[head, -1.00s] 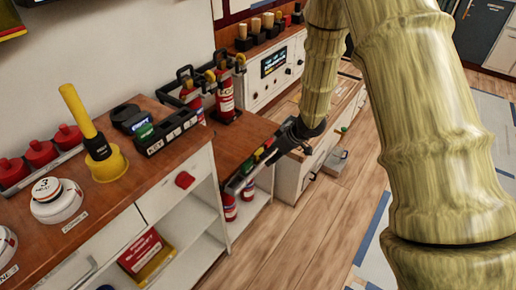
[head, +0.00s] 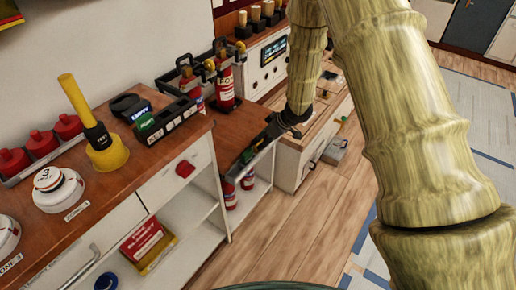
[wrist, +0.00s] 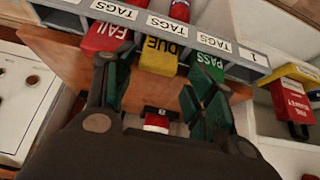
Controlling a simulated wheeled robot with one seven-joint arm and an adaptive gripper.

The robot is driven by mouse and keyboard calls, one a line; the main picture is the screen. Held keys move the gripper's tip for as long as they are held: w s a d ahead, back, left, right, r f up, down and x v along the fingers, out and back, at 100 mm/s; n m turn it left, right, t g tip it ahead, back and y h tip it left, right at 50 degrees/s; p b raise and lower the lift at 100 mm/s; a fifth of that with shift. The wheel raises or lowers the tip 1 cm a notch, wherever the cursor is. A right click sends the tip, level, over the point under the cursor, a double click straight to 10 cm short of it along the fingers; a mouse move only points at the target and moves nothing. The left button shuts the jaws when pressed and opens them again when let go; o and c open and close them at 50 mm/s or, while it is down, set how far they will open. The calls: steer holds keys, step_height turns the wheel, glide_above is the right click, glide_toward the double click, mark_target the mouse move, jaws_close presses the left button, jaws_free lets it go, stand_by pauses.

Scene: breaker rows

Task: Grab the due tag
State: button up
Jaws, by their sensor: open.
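In the wrist view the yellow due tag (wrist: 160,55) hangs from a grey rack labelled TAGS, between the red fail tag (wrist: 107,38) and the green pass tag (wrist: 207,66). My gripper (wrist: 150,85) is open and empty, its fingers pointing at the rack. The left finger is just below the fail tag and the right finger just below the pass tag, with the due tag between and beyond them. In the head view my gripper (head: 268,132) is at the side of the wooden counter; the tags cannot be made out there.
The grey rack (wrist: 258,66) runs along the counter edge. Fire extinguishers (head: 225,88) stand on the counter above, others on the shelf below (head: 230,192). A red and yellow box (wrist: 292,105) is at the wrist view's right. The wooden floor (head: 290,232) is open.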

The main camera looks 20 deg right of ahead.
steer(key=x, duration=0.3)
steer(key=shift+w+a+f, duration=0.1)
steer(key=shift+w+f, duration=0.15)
steer(key=shift+f, duration=0.05)
steer(key=c, duration=0.6)
steer(key=shift+r, duration=0.1)
